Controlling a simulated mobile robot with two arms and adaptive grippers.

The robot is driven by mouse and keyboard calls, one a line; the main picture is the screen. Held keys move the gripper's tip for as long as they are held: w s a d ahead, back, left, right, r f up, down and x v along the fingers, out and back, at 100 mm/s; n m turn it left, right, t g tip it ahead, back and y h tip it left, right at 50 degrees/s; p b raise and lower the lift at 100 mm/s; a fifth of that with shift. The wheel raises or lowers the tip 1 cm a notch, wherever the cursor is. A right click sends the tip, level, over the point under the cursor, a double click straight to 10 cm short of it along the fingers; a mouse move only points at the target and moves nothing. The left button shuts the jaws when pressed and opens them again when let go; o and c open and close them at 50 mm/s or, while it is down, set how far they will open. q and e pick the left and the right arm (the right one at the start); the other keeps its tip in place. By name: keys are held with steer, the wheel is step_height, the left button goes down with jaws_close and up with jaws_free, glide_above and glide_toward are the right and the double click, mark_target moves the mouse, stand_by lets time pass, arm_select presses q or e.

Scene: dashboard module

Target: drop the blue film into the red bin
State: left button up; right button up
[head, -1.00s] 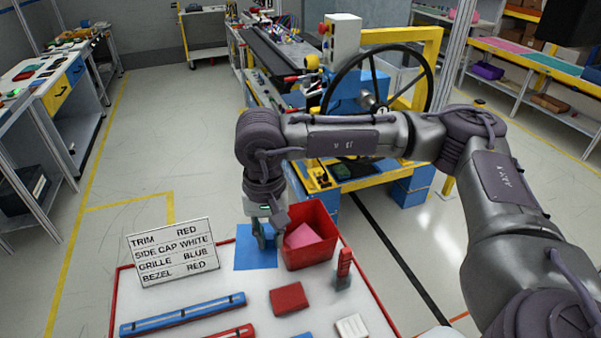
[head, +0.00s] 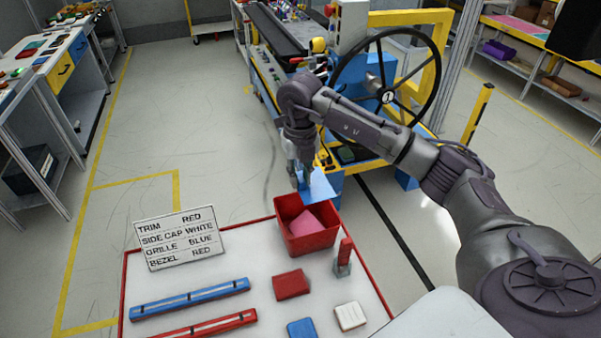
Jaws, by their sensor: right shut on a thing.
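The blue film (head: 318,187) is a thin flat sheet held in the air in the head view. My right gripper (head: 303,184) is shut on its left part, above the back rim of the red bin. The red bin (head: 312,243) stands at the back right of the white table and is open at the top. A pink sheet (head: 304,222) lies inside it. The film appears to hang over the bin's back edge. The fingertips are small and partly hidden by the film. My left gripper does not show.
The white table (head: 240,280) has a red rim. A sign (head: 180,238) stands at its left. A blue bar (head: 190,299), a red bar (head: 210,324), a red block (head: 291,284), a white block (head: 349,316), a blue block (head: 301,328) and a red-topped holder (head: 343,258) are on it.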

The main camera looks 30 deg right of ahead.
mark_target(300, 192)
steer(key=shift+s+f+b, duration=0.1)
steer(key=shift+f+b, duration=0.2)
steer(key=shift+f, duration=0.15)
steer(key=shift+f+b, duration=1.55)
steer(key=shift+f, duration=1)
steer(key=o, duration=0.8)
steer(key=shift+r, duration=0.3)
step_height(300, 192, up, 12)
steer(key=shift+f, duration=0.25)
